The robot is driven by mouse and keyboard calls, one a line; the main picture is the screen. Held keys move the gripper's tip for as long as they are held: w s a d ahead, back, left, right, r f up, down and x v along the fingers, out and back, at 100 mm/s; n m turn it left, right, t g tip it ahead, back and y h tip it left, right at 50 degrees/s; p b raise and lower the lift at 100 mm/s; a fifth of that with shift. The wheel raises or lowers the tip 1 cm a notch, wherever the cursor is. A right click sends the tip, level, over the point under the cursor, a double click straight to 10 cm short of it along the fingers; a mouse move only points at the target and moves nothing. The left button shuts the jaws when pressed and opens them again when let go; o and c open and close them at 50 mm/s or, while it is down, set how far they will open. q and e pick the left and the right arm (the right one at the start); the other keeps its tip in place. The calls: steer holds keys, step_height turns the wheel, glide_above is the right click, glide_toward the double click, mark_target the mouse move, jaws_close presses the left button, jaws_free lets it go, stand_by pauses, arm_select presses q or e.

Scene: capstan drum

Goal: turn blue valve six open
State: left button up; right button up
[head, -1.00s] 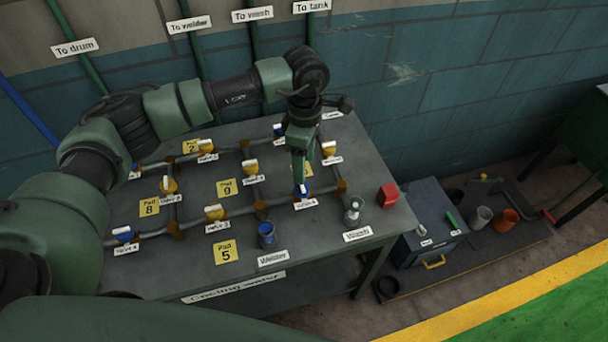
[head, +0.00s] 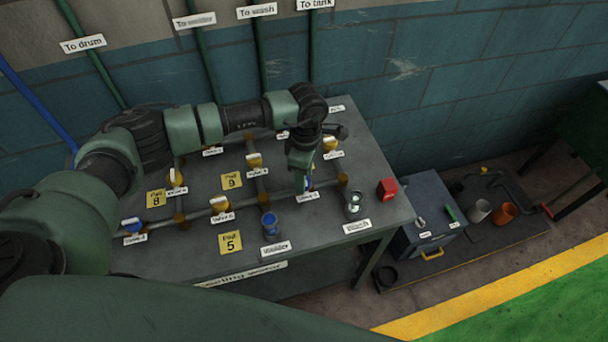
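The blue valve (head: 309,183) sits on the front pipe run at the right, behind a small white label (head: 307,196) whose print is too small to read surely. Most of its handle is hidden by my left gripper (head: 300,184). The gripper points down at the valve from above, with its tip at the handle's left side. I cannot tell whether it touches the handle or whether its fingers are apart. My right gripper is not in view.
Another blue valve (head: 132,226) and several yellow valves, one at front centre (head: 219,205), stand on the pipes. A blue cup (head: 270,224), a grey fitting (head: 353,204) and a red block (head: 387,189) stand along the table's front and right. A toolbox (head: 427,213) is beyond.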

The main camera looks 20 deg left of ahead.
arm_select(q)
jaws_close()
